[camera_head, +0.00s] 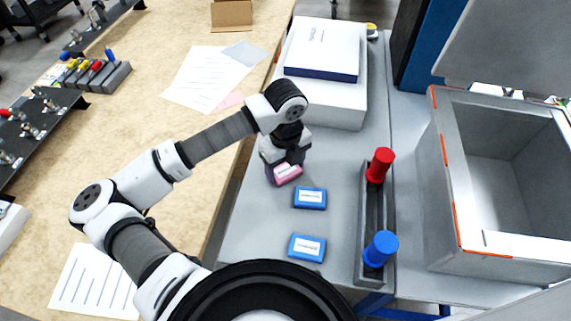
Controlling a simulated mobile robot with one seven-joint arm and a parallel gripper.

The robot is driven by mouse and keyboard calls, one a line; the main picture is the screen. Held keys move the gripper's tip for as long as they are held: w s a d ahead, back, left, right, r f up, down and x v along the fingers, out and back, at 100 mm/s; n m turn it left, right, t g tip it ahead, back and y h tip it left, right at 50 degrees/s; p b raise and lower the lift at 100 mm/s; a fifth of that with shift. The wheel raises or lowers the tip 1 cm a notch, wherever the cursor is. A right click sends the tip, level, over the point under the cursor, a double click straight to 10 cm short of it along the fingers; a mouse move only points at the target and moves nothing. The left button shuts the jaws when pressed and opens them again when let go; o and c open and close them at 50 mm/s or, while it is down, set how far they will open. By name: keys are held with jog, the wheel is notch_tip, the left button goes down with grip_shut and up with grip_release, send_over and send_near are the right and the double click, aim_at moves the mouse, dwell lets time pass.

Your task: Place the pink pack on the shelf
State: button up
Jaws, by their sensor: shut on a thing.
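The pink pack (287,176) is a small pink block with a white label, at the end of my arm over the grey surface. My gripper (286,164) is shut on it from above; the fingers are mostly hidden by the wrist. I cannot tell whether the pack touches the surface below. I cannot tell which surface is the shelf.
A grey tray (361,235) holding a red-capped item (380,165) and a blue-capped item (381,248) stands to the right. A white box (322,50) stands behind. A large open grey bin (447,170) is at the far right. A wooden table (120,130) with papers and tool racks is left.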

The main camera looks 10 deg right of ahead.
aim_at(286, 170)
jog(key=shift+f, duration=0.2)
jog(key=o, duration=1)
jog(key=shift+r, duration=0.1)
jog(key=shift+c, duration=0.2)
jog(key=shift+r, duration=0.1)
jog(key=shift+r+p, duration=0.2)
jog(key=shift+p, duration=0.15)
notch_tip(286, 170, up, 12)
jog(key=b, duration=0.2)
jog(key=shift+f, duration=0.15)
